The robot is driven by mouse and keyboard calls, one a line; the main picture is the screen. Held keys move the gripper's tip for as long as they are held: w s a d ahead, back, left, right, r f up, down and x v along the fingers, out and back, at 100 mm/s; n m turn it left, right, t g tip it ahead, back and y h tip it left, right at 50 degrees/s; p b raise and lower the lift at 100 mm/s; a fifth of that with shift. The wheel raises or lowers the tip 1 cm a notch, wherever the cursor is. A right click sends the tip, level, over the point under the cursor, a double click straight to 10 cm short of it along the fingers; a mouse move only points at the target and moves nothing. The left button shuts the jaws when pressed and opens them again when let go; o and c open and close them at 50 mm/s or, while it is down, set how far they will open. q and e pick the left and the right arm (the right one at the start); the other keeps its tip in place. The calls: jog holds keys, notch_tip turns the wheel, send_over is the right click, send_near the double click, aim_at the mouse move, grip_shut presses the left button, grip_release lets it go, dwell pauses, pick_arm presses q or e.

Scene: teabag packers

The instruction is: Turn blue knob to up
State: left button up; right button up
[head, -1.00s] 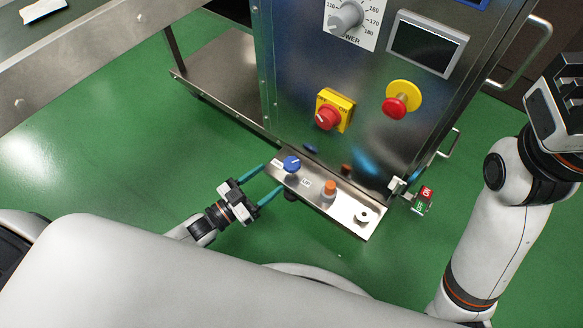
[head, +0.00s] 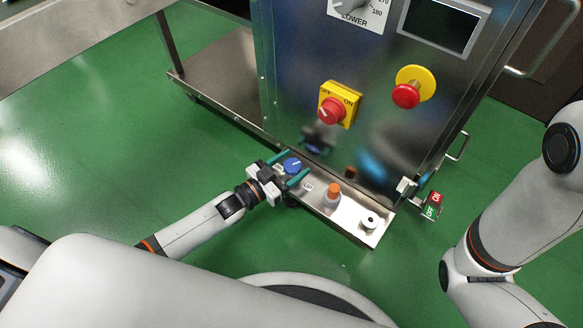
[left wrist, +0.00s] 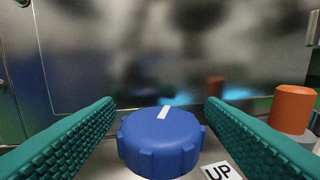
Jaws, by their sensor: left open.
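The blue knob (head: 292,165) sits on the left part of a steel control shelf (head: 346,222) at the front of the machine. In the left wrist view the blue knob (left wrist: 160,143) shows a white mark on top, pointing away and slightly right. A label reading UP (left wrist: 222,171) lies to its right on the shelf. My left gripper (head: 289,168) is open, with its teal fingers on either side of the knob. In the left wrist view, gaps show between the fingers (left wrist: 160,112) and the knob. My right gripper is out of view; only its arm shows at the right.
An orange knob (head: 334,190) stands right of the blue knob, also in the left wrist view (left wrist: 293,108). Above are a red switch on a yellow plate (head: 338,105) and a red emergency button (head: 406,95). A small ON/OFF switch (head: 432,205) is at the right.

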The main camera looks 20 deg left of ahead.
pick_arm(q)
jog(key=c, duration=1)
jog(key=shift+w, duration=0.1)
jog(key=shift+m+h, duration=0.3)
jog(key=shift+h, duration=0.1)
jog(key=m+g+h+b, duration=0.1)
jog(key=m+g+h, duration=0.2)
jog(key=shift+w+a, duration=0.1)
jog(key=m+g+h+b, duration=0.1)
jog(key=g, duration=0.1)
jog(key=m+g+h, duration=0.1)
jog(key=g, duration=0.1)
jog(key=shift+f+m+h+b, duration=0.15)
jog(key=shift+m+h+b, duration=0.15)
jog(key=shift+b, duration=0.05)
jog(key=m+g+h+b, duration=0.1)
jog(key=m+g+b, duration=0.1)
jog(key=g, duration=0.1)
jog(key=m+g+b, duration=0.1)
jog(key=m+g, duration=0.1)
jog(key=g, duration=0.1)
jog(key=shift+h+b, duration=0.4)
jog(key=shift+m+g+b, duration=1.1)
jog(key=shift+g+b, duration=0.05)
jog(key=shift+g, duration=0.65)
